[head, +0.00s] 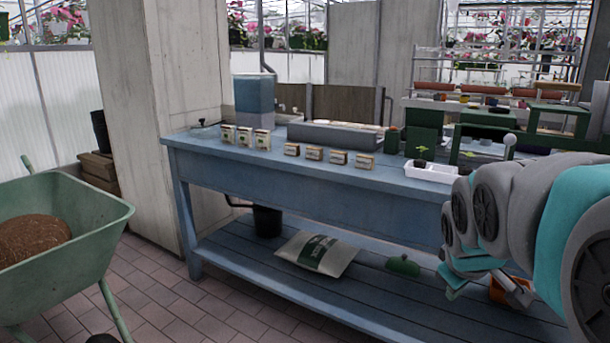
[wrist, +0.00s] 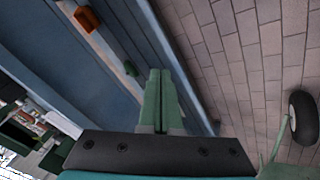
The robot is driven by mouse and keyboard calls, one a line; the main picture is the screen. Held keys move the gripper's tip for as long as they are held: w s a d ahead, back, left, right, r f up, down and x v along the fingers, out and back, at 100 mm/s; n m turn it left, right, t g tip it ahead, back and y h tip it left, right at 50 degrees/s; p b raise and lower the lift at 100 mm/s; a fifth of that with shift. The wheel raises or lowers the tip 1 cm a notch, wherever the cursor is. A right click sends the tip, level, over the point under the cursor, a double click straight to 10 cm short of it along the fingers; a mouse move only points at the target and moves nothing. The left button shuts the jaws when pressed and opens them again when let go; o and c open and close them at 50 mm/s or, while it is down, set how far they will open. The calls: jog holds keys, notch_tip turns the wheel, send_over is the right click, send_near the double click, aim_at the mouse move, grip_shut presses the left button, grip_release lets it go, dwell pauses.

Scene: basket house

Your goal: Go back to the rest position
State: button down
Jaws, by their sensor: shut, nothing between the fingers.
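My gripper (wrist: 159,74) is shut and empty, its two green fingers together in the wrist view. In the head view my arm folds in from the right edge, and my gripper (head: 450,291) hangs low in front of the blue workbench (head: 300,190). In the wrist view the fingers point across the edge of the bench's lower shelf (wrist: 168,38), with tiled floor to the right. I cannot tell the exact gap to the shelf.
On the lower shelf lie a white sack (head: 318,253), a green object (head: 403,265) and an orange object (head: 498,291), partly behind my arm. Small boxes (head: 262,140) and trays stand on the bench top. A green wheelbarrow (head: 85,215) stands left. Tiled floor (head: 205,312) is clear between.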

jog(key=s+a+f+m+g+y, duration=0.1)
jog(key=s+a+f, duration=0.3)
jog(key=s, duration=0.4)
jog(key=s+a+f+m+g+y, duration=0.1)
jog(key=s+a+f+m+g, duration=0.1)
jog(key=s, duration=0.6)
jog(key=s+a+f+m+g, duration=0.1)
jog(key=s+a+f+g, duration=0.3)
jog(key=s+f, duration=0.3)
jog(key=shift+s+a+m+y, duration=0.4)
jog(key=shift+s+a, duration=0.4)
jog(key=shift+s, duration=0.25)
